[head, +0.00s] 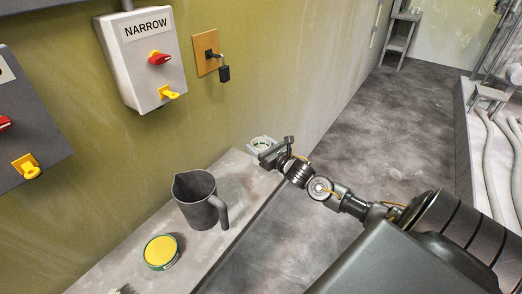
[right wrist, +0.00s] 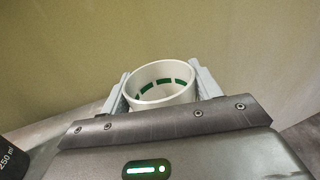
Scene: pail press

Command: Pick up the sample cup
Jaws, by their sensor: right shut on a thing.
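The sample cup (right wrist: 160,84) is a white, open-topped cup with green marks around its inside wall, and it looks empty. In the head view the cup (head: 262,144) is at the far end of the bench, beside the wall. My right gripper (head: 266,152) is shut on the cup, with one finger on each side of it. In the right wrist view the gripper (right wrist: 160,92) has its pale fingers against the cup's left and right sides. The cup's lower part is hidden behind the gripper body. Whether it touches the bench I cannot tell. My left gripper is not in view.
A dark grey jug (head: 197,203) stands on the bench (head: 122,262), nearer than the cup. A yellow-topped green tin (head: 160,252) is in front of the jug. Open floor lies right of the bench.

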